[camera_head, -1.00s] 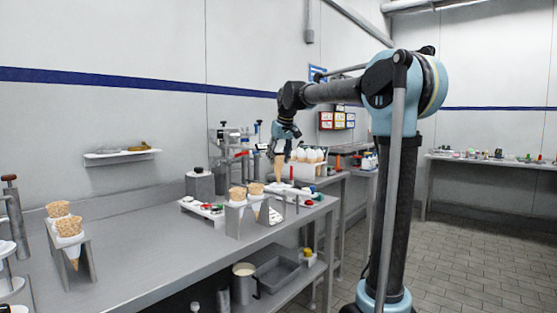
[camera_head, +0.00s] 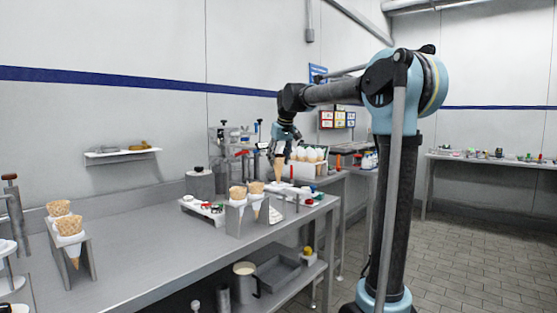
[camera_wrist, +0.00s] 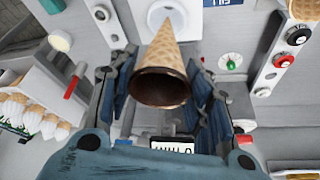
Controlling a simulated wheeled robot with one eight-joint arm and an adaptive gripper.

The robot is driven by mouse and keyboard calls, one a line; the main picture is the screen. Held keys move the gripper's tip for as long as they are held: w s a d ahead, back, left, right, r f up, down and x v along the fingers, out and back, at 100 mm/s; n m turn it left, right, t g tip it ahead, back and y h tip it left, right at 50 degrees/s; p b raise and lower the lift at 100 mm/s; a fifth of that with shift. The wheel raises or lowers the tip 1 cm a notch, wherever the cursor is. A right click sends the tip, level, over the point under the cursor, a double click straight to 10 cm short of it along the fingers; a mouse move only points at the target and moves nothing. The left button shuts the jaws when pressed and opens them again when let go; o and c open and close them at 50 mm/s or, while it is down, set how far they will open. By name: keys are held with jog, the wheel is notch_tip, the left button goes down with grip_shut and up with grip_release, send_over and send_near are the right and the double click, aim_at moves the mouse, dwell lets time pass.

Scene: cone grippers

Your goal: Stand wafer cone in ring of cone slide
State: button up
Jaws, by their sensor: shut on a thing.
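The wafer cone (camera_wrist: 165,62) is brown, with a dark lining inside its mouth. In the wrist view its mouth faces my camera and its tip points away. My gripper (camera_wrist: 165,100) is shut on the cone, with blue fingers at both sides. In the head view the cone (camera_head: 279,169) hangs tip down under my gripper (camera_head: 280,154), above the table's far end. A white round ring on a white plate (camera_wrist: 190,30), which looks like the cone slide, lies beyond the tip in the wrist view. The tip overlaps the ring in the picture; the gap cannot be judged.
A metal holder (camera_head: 234,222) with wafer cones stands left of my gripper on the steel table (camera_head: 150,258). Another cone holder (camera_head: 86,262) is at the near left. White-topped cones (camera_head: 310,155) stand in a rack behind. A panel with knobs (camera_wrist: 284,60) is close on the right.

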aim_at(278, 175)
jog(key=shift+f, duration=3.8)
jog(key=o, duration=0.8)
jog(key=v, duration=1.2)
jog(key=shift+d+f, duration=0.1)
jog(key=s+d+f+m+h, duration=0.1)
jog(key=s+d+f+m, duration=0.2)
jog(key=s+d+f, duration=1.35)
jog(key=s+d+f+m, duration=0.1)
jog(key=s+f, duration=0.5)
jog(key=s+d+f+g, duration=0.1)
jog(key=s+d+f, duration=0.1)
jog(key=s+f, duration=0.5)
jog(key=s+d+f+m+h, duration=0.1)
jog(key=s+d+f, duration=0.1)
jog(key=s+f, duration=0.5)
jog(key=shift+s+f+m+g, duration=0.15)
jog(key=shift+f+m+g, duration=0.05)
jog(key=shift+m+g, duration=0.1)
